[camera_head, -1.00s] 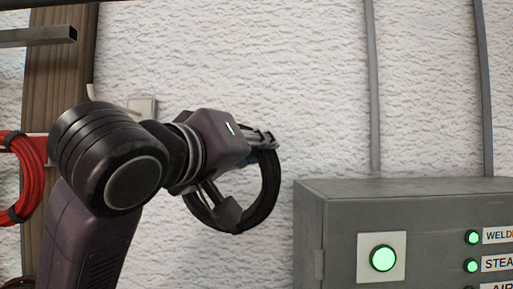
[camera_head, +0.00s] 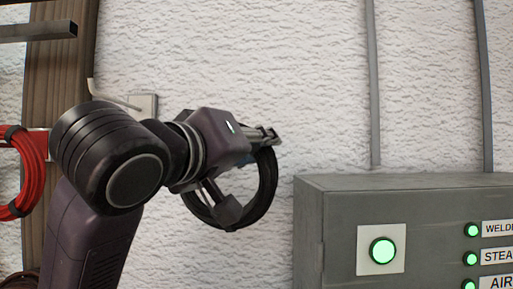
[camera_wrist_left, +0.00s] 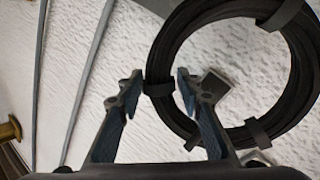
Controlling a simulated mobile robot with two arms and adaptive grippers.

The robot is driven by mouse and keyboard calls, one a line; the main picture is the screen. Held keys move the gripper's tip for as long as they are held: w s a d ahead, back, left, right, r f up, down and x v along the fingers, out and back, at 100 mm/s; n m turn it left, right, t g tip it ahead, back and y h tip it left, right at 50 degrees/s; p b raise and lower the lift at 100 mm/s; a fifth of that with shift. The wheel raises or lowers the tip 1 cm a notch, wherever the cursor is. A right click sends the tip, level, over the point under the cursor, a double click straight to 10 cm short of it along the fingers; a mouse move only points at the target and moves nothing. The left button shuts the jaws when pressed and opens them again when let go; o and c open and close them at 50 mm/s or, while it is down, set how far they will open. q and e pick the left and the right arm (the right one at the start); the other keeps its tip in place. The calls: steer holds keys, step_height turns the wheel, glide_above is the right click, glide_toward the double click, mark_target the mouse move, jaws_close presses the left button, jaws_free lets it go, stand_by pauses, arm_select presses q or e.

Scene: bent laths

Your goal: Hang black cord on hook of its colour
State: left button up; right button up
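The black cord (camera_head: 267,190) is a round coil with dark ties, hanging in front of the white wall in the head view. My left gripper (camera_head: 268,136) is at its upper part. A pale hook (camera_head: 110,97) on a small wall plate (camera_head: 150,103) shows behind my left arm, apart from the coil. No black hook can be made out. My right gripper is out of view.
A red cord (camera_head: 32,180) hangs at the left edge by a wooden post (camera_head: 62,60). A grey cabinet (camera_head: 340,235) with green lit buttons stands at lower right. Grey pipes (camera_head: 372,80) run up the wall. The wall between gripper and pipes is bare.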

arm_select(q)
steer(key=shift+o, duration=1.1)
